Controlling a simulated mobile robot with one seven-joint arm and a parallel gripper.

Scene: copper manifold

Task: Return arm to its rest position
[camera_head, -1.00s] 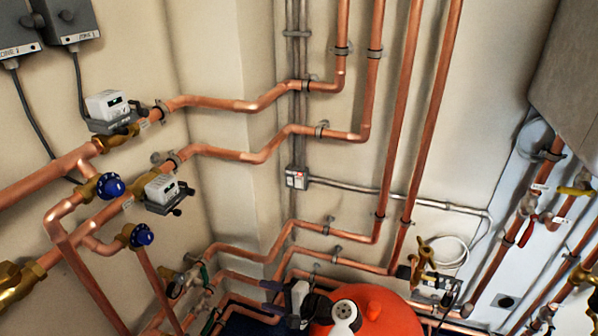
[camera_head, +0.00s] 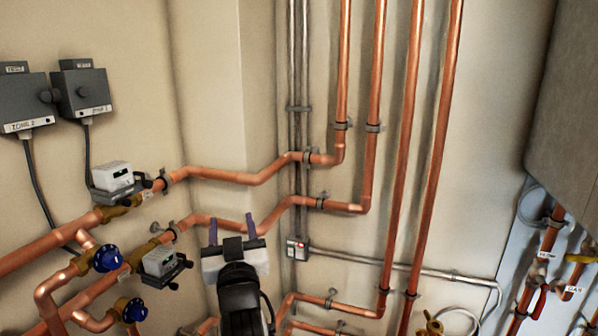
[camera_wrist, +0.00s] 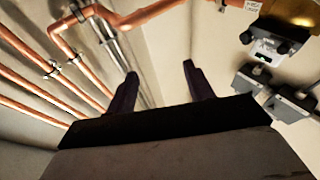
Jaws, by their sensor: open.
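My gripper (camera_head: 231,230) shows in the head view at the lower middle, in front of the corner of the room. Its two dark purple fingers point up and stand apart with nothing between them. In the wrist view my gripper (camera_wrist: 160,80) also has its fingers spread, with only the bare cream wall (camera_wrist: 165,60) between them. My arm rises from the bottom edge of the head view and hides part of the lower pipes.
Copper pipes (camera_head: 375,90) run up the back wall and along the left wall, with blue-handled valves (camera_head: 107,258) and white meters (camera_head: 112,177). Two grey boxes (camera_head: 84,88) hang at upper left. A large grey casing (camera_head: 570,120) is at right. Open wall lies above my gripper.

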